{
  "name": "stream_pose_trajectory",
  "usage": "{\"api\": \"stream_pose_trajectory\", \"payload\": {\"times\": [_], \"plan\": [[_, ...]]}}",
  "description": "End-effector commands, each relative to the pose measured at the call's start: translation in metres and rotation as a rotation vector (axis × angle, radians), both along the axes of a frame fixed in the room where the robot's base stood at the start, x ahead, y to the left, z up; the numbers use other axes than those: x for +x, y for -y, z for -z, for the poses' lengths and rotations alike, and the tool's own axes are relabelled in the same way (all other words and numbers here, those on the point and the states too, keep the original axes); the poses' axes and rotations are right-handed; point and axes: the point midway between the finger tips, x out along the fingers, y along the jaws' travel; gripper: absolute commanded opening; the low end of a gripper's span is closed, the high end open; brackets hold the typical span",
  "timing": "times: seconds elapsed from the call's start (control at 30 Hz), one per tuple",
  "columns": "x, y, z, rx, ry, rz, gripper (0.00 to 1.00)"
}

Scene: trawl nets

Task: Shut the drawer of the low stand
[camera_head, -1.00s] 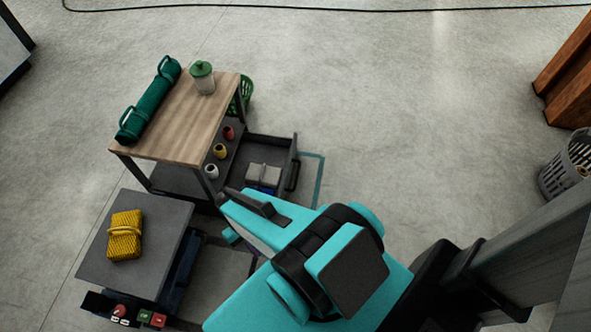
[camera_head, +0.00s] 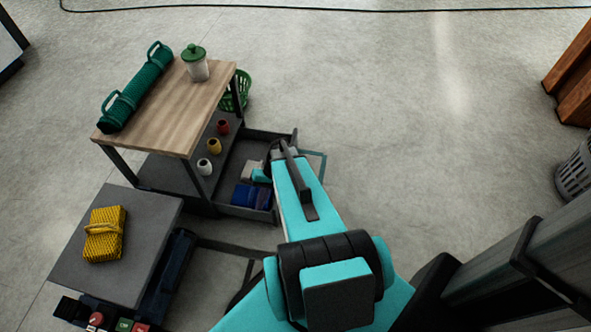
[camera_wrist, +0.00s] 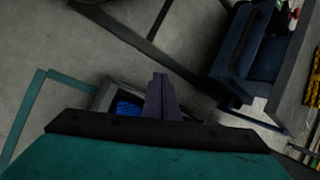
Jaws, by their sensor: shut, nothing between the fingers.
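The open drawer (camera_head: 232,212) is dark grey. It sticks out to the right from the low dark stand (camera_head: 190,207) below the wooden top. Blue items (camera_head: 245,195) and a pale grey item (camera_head: 251,168) lie in it. In the wrist view, my gripper (camera_wrist: 161,78) is shut and empty. Its fingers show in front of a corner of the drawer (camera_wrist: 101,98) with a blue item (camera_wrist: 129,109) inside. I cannot tell whether they touch the drawer.
The wooden top (camera_head: 170,112) carries a green roll (camera_head: 137,88) and a lidded jar (camera_head: 195,66). Several small spools (camera_head: 214,146) stand below it. A grey bench (camera_head: 125,215) with a yellow bundle (camera_head: 105,235) is at left.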

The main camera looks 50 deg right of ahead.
Motion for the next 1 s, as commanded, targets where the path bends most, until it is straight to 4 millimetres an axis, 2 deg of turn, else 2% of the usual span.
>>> {"api": "stream_pose_trajectory", "payload": {"times": [0.03,0.23,0.5,0.8,1.0], "plan": [[0.006,0.018,0.011,0.01,0.021,0.035,0.0],[0.019,0.077,0.02,0.045,0.106,0.152,0.0],[0.021,0.166,0.026,0.075,0.231,0.302,0.0],[0.001,0.268,0.026,0.082,0.379,0.457,0.0],[-0.017,0.315,0.021,0.076,0.452,0.523,0.0]]}}
